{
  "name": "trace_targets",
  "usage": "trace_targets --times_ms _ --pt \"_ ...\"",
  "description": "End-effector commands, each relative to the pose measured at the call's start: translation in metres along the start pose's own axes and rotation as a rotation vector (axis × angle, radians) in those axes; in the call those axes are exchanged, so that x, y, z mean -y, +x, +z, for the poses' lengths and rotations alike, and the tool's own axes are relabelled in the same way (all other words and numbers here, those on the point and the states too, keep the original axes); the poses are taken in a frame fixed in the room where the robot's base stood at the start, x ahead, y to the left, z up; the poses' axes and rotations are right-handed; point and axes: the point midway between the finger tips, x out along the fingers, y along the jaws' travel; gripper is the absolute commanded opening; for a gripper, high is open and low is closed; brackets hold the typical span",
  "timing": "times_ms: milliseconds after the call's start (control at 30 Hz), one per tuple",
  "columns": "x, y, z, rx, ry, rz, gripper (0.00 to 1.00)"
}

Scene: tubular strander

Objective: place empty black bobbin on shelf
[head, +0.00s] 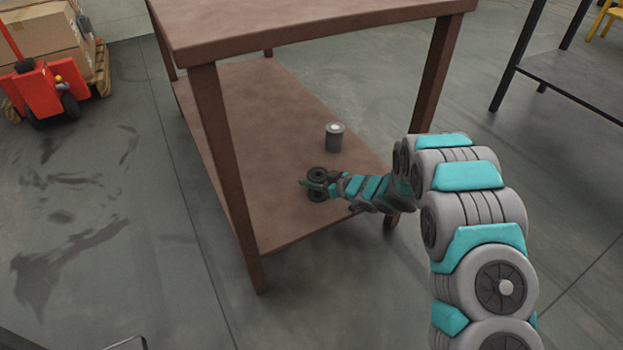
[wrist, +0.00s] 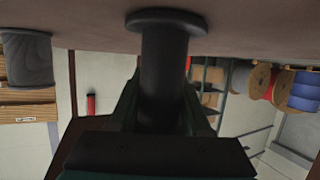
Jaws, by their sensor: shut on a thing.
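The black bobbin (head: 317,173) is upright at the lower shelf (head: 270,110) of a brown table. Its flanges show above and below my gripper (head: 314,185). In the wrist view, which looks upside down, the bobbin (wrist: 165,60) stands between the fingers of my gripper (wrist: 163,105), which is shut on its core. Its outer flange is at or very close to the brown shelf surface (wrist: 95,25); I cannot tell whether it touches. No wire shows on the core. The other flange is hidden by my gripper in the wrist view.
A grey cylinder (head: 335,137) stands on the same shelf behind the bobbin. The brown tabletop (head: 300,25) overhangs the shelf, with legs at its corners. A red pallet jack (head: 42,90) with boxes is at the left, a dark table (head: 580,75) at the right.

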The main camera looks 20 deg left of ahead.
Motion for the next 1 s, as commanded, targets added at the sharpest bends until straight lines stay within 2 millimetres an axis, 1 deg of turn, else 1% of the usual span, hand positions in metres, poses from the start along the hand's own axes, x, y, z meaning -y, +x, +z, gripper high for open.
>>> trace_targets --times_ms 67,100,333,667,767,867,1000 --pt "0.000 0.001 0.002 0.000 0.001 0.000 0.00" --pt "0.000 0.001 0.002 0.000 0.000 0.000 0.52" --pt "0.000 0.001 0.002 0.000 0.000 0.000 0.78" --pt "0.000 0.000 -0.001 -0.001 -0.001 0.000 0.78" --pt "-0.001 -0.012 -0.002 0.000 0.000 0.002 0.78" --pt "-0.002 -0.030 -0.003 -0.002 0.001 0.003 0.78" --pt "-0.002 -0.060 -0.002 0.001 0.000 0.004 0.78"
